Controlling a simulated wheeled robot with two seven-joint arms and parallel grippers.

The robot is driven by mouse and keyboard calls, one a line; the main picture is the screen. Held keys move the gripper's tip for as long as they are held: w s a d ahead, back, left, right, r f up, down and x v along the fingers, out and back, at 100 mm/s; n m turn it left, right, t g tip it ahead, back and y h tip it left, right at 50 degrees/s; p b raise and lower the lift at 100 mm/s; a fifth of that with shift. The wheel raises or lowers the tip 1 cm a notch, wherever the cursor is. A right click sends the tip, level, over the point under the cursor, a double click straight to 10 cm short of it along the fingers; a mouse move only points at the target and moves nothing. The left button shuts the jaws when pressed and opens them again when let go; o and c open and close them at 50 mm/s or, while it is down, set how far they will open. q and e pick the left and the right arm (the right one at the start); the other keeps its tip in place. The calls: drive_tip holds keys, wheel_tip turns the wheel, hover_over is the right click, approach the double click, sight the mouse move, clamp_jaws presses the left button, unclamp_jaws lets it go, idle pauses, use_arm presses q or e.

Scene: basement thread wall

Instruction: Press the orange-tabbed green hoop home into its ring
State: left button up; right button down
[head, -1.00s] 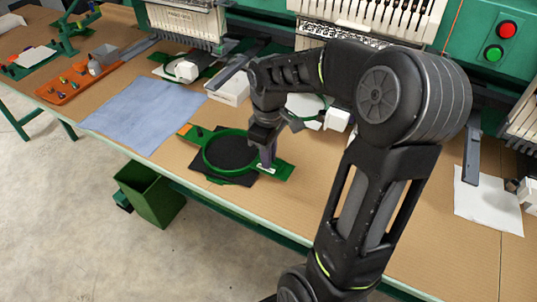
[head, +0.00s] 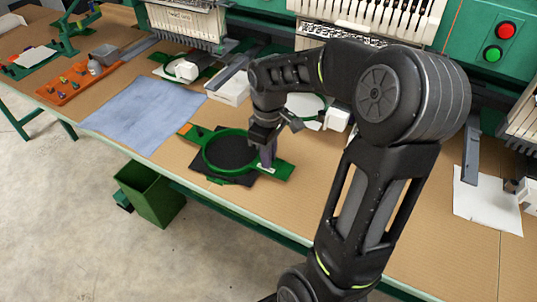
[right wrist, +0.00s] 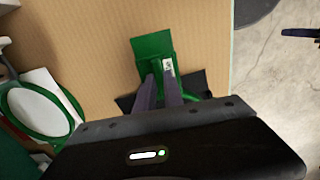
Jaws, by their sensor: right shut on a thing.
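The green hoop (head: 207,145) lies around a black cloth (head: 233,153) on the table, with an orange tab (head: 185,129) at its left end. Its right-hand green plate (head: 284,172) carries a small white label and shows in the right wrist view (right wrist: 152,48). My right gripper (head: 268,162) points down at the hoop's right side and is shut on the hoop there. Its two fingers also show in the right wrist view (right wrist: 161,82). The exact grip is partly hidden. I cannot tell the hoop from its ring or how deep it sits. My left gripper is not in view.
A blue cloth (head: 145,115) lies left of the hoop. An orange tray (head: 78,83) holds small parts farther left. White hooped fabric (head: 304,106) and the machine stand behind. A green bin (head: 150,195) stands below the table's front edge.

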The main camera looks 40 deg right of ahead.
drive_tip(key=shift+f+b, duration=0.3)
drive_tip(key=shift+f, duration=0.15)
idle(0.3)
drive_tip(key=c, duration=1.4)
unclamp_jaws()
drive_tip(key=shift+o, duration=0.2)
wheel_tip(320, 180, up, 8)
drive_tip(key=shift+f, duration=0.1)
